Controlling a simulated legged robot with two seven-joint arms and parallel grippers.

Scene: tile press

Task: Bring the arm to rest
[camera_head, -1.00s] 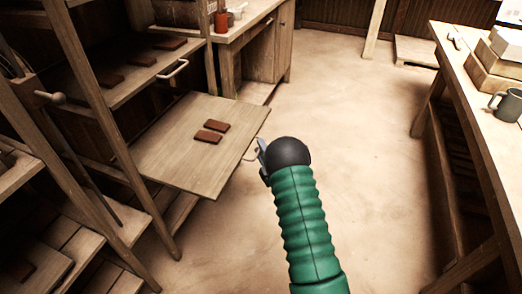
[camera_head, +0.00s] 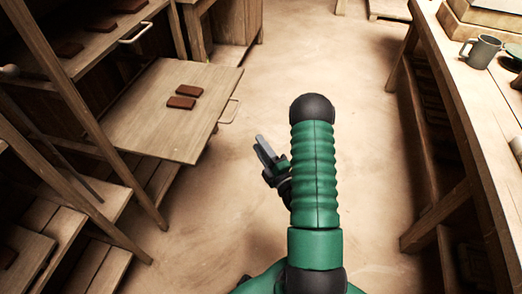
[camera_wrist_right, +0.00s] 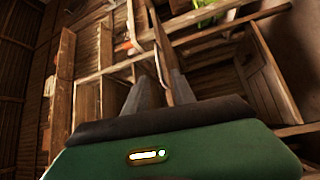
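My right arm, with a green ribbed sleeve and dark elbow, rises in the middle of the head view. My right gripper (camera_head: 265,150) shows to the left of that sleeve, over bare floor, apart from the drawer board and its handle. In the right wrist view its two grey fingers (camera_wrist_right: 164,88) stand a little apart with nothing held between them. My left gripper is not in view.
A pulled-out wooden board (camera_head: 150,125) with two reddish-brown tiles (camera_head: 183,96) juts from the rack at left; its handle (camera_head: 229,111) faces my gripper. A workbench (camera_head: 467,105) with a grey mug (camera_head: 482,51) stands at right. The floor (camera_head: 350,95) between is clear.

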